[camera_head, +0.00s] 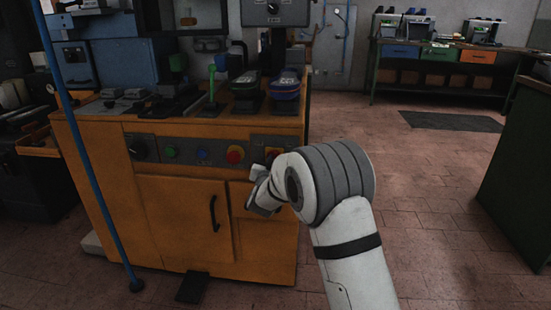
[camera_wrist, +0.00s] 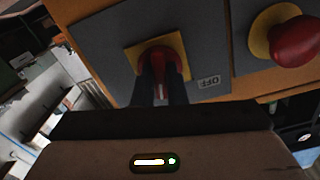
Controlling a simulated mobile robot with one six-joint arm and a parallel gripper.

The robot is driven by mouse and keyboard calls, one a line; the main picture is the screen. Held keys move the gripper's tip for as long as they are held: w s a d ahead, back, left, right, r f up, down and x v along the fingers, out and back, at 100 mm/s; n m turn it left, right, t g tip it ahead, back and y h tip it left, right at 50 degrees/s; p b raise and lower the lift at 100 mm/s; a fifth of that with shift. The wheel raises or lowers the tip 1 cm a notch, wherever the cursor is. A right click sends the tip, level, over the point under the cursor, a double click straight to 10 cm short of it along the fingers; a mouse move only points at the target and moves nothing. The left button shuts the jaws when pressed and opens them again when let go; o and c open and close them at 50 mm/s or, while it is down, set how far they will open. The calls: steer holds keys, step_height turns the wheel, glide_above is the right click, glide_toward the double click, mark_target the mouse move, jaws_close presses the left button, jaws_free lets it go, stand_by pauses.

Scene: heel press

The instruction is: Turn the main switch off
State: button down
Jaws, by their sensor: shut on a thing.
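The main switch (camera_wrist: 160,55) is a red rotary knob on a yellow square plate, set in a grey panel. In the wrist view an "OFF" label (camera_wrist: 209,82) shows to the right of the knob. My gripper (camera_wrist: 162,85) has its two dark fingers on either side of the knob and is shut on it. A white mark shows on the knob between the fingers. In the head view my gripper (camera_head: 262,178) is at the right end of the orange machine's front panel. There the yellow plate of the main switch (camera_head: 273,151) is partly hidden by my arm.
A red emergency button (camera_wrist: 296,42) on a yellow ring sits close beside the switch; it also shows in the head view (camera_head: 235,155). Blue and green buttons and a black knob (camera_head: 138,148) are further left. Cabinet doors (camera_head: 185,220) are below. Open floor lies at right.

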steer(key=shift+f+n+p, duration=0.15)
steer(key=shift+n+p, duration=1.3)
steer(key=shift+n, duration=1.45)
steer(key=shift+f+n+p, duration=0.1)
steer(key=shift+n+p, duration=1.35)
steer(key=shift+n, duration=1.45)
steer(key=shift+d, duration=0.1)
steer(key=c, duration=1.7)
jaws_free()
steer(key=shift+o, duration=1.2)
steer(key=shift+r, duration=0.1)
